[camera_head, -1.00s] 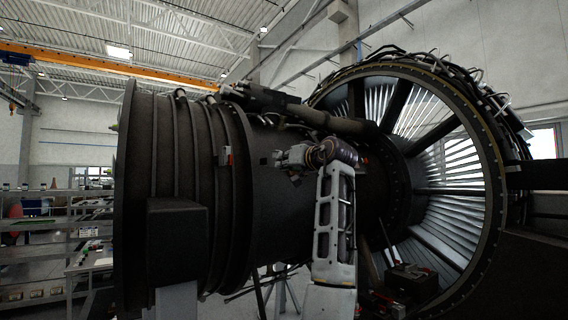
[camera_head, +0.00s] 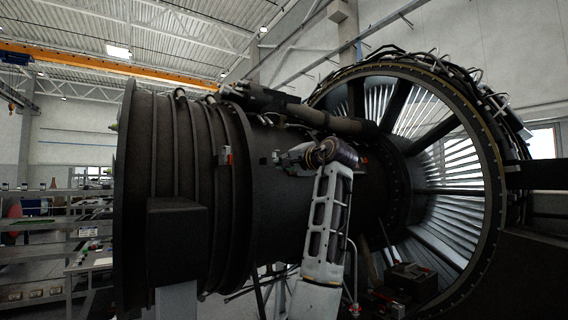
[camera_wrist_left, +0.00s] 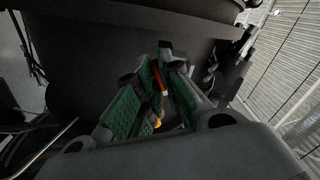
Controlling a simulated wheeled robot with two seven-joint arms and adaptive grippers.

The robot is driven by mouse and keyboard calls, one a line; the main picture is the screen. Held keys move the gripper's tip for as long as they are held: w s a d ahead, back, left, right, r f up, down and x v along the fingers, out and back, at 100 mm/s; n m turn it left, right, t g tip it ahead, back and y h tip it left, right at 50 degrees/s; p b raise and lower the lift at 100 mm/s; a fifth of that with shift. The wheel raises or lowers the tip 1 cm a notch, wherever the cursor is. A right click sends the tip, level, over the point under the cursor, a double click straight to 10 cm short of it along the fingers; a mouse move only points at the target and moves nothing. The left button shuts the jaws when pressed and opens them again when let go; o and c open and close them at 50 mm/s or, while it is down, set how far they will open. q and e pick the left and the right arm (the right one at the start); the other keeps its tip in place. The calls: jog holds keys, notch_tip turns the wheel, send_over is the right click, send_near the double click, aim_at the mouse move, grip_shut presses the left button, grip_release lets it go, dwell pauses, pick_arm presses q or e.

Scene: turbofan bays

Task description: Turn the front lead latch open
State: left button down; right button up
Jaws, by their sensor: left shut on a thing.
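My left gripper (camera_head: 279,158) is at the side of the dark engine casing (camera_head: 225,215), in the middle of the head view. In the left wrist view its two green-padded fingers (camera_wrist_left: 164,66) are closed around a slim red-orange part (camera_wrist_left: 158,79), which I take to be the latch's handle. The fingers hide most of that part, and its turn angle cannot be read. A small yellow spot (camera_wrist_left: 157,124) shows lower between the fingers. My right gripper is not in view.
Thick pipes (camera_head: 310,117) run along the casing above my wrist. The large ring with pale vanes (camera_head: 445,190) stands to the right. A dark box (camera_head: 177,240) juts from the casing at left. Shelves (camera_head: 40,250) stand far left.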

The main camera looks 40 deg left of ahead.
pick_arm(q)
jog(key=shift+m, duration=2.7)
jog(key=c, duration=1.6)
grip_release()
jog(key=shift+w+d, duration=0.1)
jog(key=v, duration=1.2)
